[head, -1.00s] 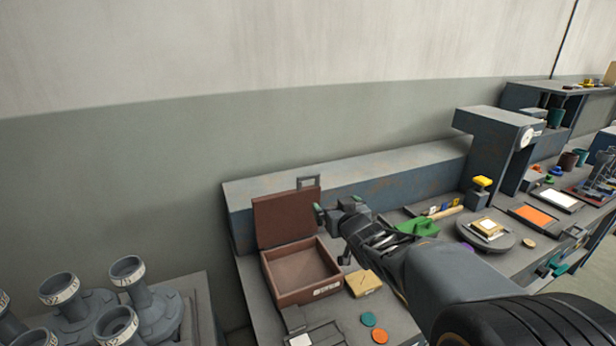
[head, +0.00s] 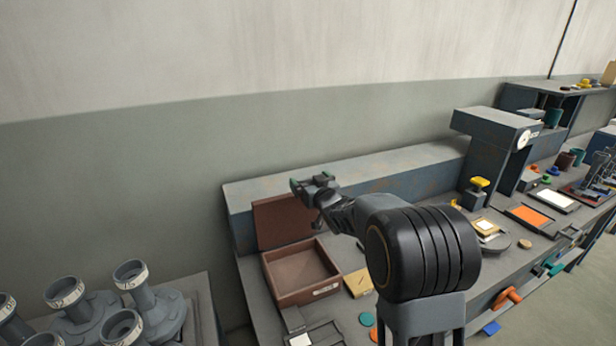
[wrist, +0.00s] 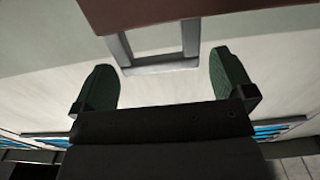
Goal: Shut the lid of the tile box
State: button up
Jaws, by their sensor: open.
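The brown tile box (head: 305,296) stands on the bench, open and empty inside as far as I see. Its lid (head: 275,222) stands up at the back edge, nearly upright. My gripper (head: 311,179) is above the lid's upper right part and hides its grey handle in the head view. In the wrist view the lid's brown edge (wrist: 155,14) is at the top, and the grey loop handle (wrist: 162,66) sticks out toward me. My gripper's green-padded fingers (wrist: 161,87) are open, one on each side of the handle, with a gap to each.
A wooden tile (head: 358,283) lies just right of the box. A teal disc (head: 367,319) lies in front. A raised grey ledge (head: 400,167) runs behind the box. Grey flanged fittings (head: 133,287) stand on another surface at the left.

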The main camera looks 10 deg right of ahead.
jog(key=shift+w+a, duration=0.2)
jog(key=shift+w, duration=0.7)
